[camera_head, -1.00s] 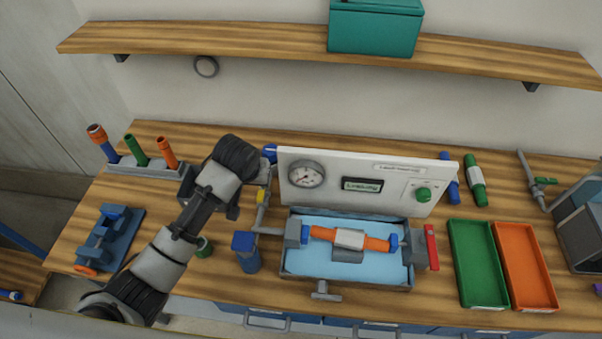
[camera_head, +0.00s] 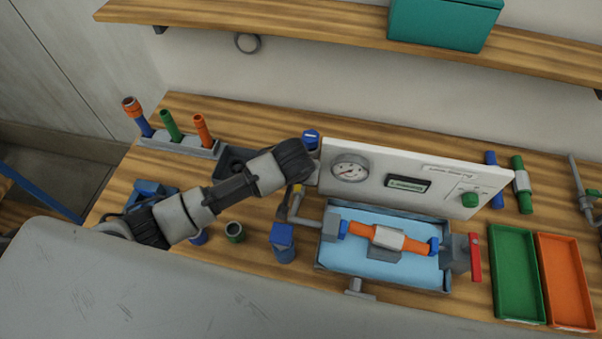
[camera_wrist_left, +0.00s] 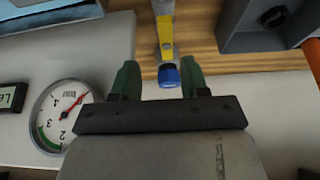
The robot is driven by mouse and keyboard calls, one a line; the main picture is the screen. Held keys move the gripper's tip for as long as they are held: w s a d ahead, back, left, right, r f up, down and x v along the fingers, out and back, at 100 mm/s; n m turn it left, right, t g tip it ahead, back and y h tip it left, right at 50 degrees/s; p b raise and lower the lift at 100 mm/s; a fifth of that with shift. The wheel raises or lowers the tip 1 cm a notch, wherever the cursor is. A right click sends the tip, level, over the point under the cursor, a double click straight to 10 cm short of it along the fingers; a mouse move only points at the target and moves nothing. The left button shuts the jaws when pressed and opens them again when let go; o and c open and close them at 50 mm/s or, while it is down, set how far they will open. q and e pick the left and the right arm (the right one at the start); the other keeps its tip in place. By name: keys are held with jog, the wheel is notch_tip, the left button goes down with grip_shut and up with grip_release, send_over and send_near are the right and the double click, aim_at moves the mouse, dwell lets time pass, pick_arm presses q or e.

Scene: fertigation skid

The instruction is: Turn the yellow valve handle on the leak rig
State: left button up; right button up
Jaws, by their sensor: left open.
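In the left wrist view the yellow part (camera_wrist_left: 165,33) runs down to a blue end piece (camera_wrist_left: 168,77). My left gripper (camera_wrist_left: 160,80) is open, with one green finger on either side of that blue piece. I cannot tell whether a finger touches it. In the head view my left arm hides most of the gripper. The white panel with the gauge (camera_head: 349,169) stands behind the tray. My right gripper is not in view.
An orange pipe with a white clamp (camera_head: 388,239) lies across the tray. A red lever (camera_head: 475,257) is at its right. A blue-topped post (camera_head: 283,243) stands close left of it. Green (camera_head: 498,304) and orange (camera_head: 552,318) trays lie further right. A rack (camera_head: 175,146) is behind the arm.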

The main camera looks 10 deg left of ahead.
pick_arm(q)
jog(key=x, duration=0.3)
jog(key=shift+w+a+f, duration=0.2)
jog(key=shift+w+a, duration=0.1)
jog(key=x, duration=0.2)
jog(key=shift+w+a+f+p, duration=0.15)
jog(key=shift+a+f+p, duration=0.05)
jog(key=shift+p, duration=0.15)
jog(key=shift+d, duration=0.1)
jog(key=shift+c, duration=0.2)
jog(key=c, duration=0.4)
grip_shut()
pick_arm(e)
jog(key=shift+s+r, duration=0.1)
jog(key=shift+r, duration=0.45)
